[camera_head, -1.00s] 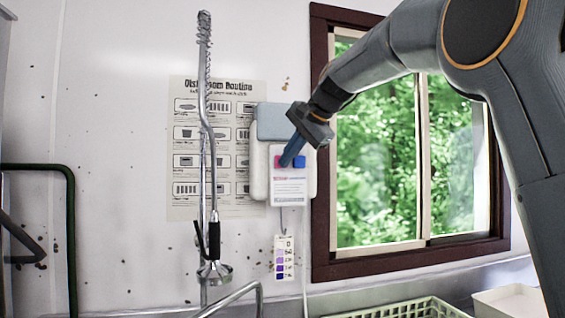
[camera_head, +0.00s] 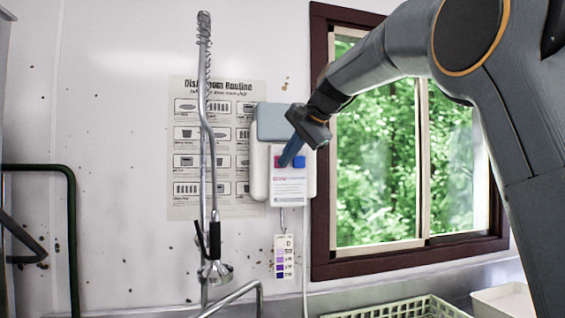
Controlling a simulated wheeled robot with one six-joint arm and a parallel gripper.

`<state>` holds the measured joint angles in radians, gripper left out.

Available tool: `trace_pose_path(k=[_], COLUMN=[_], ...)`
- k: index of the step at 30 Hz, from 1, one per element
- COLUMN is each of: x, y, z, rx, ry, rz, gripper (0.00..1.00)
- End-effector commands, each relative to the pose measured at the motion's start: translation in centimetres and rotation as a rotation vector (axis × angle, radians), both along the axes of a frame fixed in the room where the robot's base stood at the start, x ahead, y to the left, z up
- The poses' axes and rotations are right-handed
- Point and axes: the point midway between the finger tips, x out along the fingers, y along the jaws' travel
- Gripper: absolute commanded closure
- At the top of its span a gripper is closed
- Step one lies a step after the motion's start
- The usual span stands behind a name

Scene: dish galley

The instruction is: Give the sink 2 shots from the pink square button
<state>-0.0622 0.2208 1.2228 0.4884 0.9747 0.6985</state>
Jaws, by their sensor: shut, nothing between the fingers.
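A white dispenser box with a blue-grey top (camera_head: 272,122) hangs on the wall left of the window. Its front panel (camera_head: 289,190) carries a pink square button (camera_head: 278,161) and a blue button (camera_head: 299,162) side by side. My gripper (camera_head: 285,163) is shut and empty, its blue fingers pointing down-left with the tips at the pink button, covering part of it. I cannot tell whether the tips touch or press it. The sink basin is not clearly in view; a spray faucet (camera_head: 214,270) hangs at the lower left of the dispenser.
A dark-framed window (camera_head: 322,200) is right of the dispenser. A pale green rack (camera_head: 405,308) and a white bin (camera_head: 505,300) stand at the bottom right. A poster (camera_head: 185,150) is on the wall behind the faucet pipe. A dark green rail (camera_head: 70,220) stands at the left.

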Motion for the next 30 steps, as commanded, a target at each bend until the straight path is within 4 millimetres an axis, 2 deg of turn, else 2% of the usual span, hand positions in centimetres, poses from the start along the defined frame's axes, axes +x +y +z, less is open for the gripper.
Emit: trace_pose_path(k=[14,30], x=[0.0,-2.2], y=[0.0,-0.5], z=[0.0,-0.1], rx=[0.0,-0.001], ry=[-0.001,0.001], rz=[-0.001,0.0], gripper=[1.0,1.0])
